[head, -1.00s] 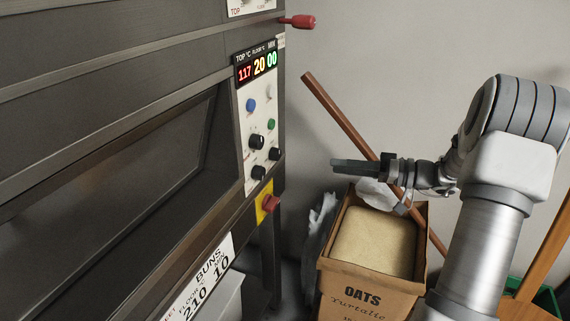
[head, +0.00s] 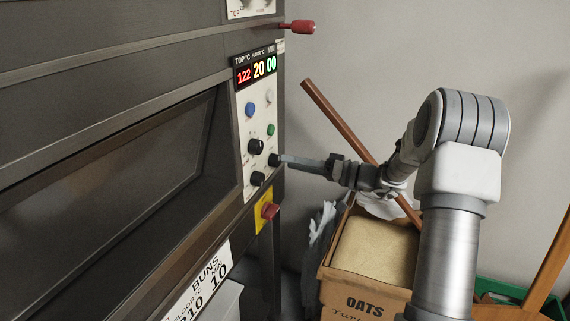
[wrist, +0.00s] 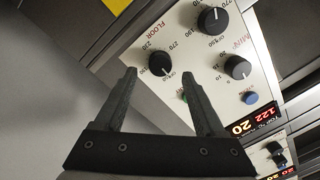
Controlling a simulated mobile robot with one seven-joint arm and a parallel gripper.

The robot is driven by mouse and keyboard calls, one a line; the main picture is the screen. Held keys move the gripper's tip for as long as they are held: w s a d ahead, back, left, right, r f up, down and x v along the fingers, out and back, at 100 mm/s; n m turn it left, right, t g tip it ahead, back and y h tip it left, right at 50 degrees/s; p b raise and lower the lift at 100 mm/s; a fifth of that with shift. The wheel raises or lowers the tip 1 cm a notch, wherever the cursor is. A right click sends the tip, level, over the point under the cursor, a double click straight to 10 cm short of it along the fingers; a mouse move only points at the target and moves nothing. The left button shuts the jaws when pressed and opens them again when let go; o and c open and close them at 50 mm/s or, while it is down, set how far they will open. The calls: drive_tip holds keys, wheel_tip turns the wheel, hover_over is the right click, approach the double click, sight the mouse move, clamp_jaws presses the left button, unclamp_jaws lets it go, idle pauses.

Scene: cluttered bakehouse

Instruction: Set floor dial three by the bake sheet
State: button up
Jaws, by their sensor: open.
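The floor dial (wrist: 160,63), a black knob labelled FLOOR, lies just ahead of and between my open fingers in the wrist view, apparently untouched. Its white pointer faces the off/50 side. In the head view it is the right black knob (head: 274,160), with the tips of my gripper (head: 284,160) beside it. My gripper (wrist: 159,76) is open and empty. The display (head: 256,69) reads 122, 20 and 00. The bake sheet (head: 202,283) reads BUNS; its lower figures are partly cut off by the frame.
The MIN dial (wrist: 237,67) and another black dial (wrist: 213,20) sit close to the floor dial. A red button (head: 270,211) is below the panel. A wooden pole (head: 340,120) leans behind my gripper; an oats box (head: 370,292) stands below.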

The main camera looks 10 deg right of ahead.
sight(275, 160)
drive_tip(key=shift+x, duration=1.5)
drive_tip(key=shift+c, duration=0.4)
clamp_jaws()
